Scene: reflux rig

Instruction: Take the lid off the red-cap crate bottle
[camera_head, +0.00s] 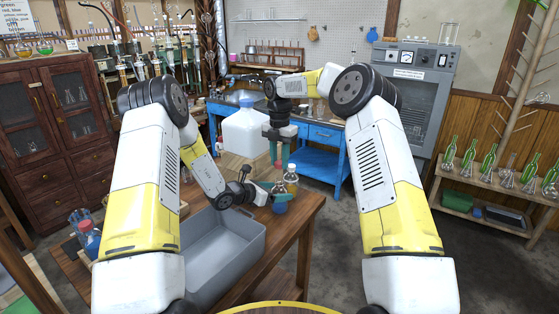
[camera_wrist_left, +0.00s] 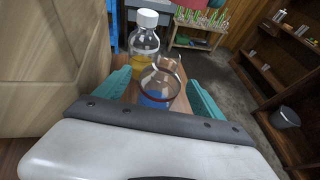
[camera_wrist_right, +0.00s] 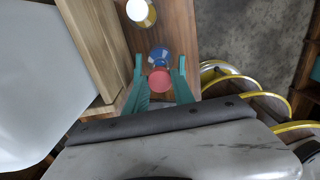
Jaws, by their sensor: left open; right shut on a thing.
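A small clear bottle with blue liquid (camera_head: 280,207) stands on the wooden table near its right edge. Its mouth is uncovered in the left wrist view (camera_wrist_left: 158,88). My left gripper (camera_head: 268,190) is open, its teal fingers on either side of this bottle; contact cannot be told. My right gripper (camera_head: 279,155) points down above it, shut on a red lid (camera_wrist_right: 160,80). In the head view the lid (camera_head: 278,164) is clear above the bottle. In the right wrist view the lid partly covers the bottle (camera_wrist_right: 160,54).
A white-capped bottle with yellow liquid (camera_head: 291,178) stands close behind. A white jug (camera_head: 243,132) stands on a wooden block (camera_head: 238,166). A grey crate (camera_head: 258,242) is at the table's front. Another red-capped bottle (camera_head: 88,238) is at the left.

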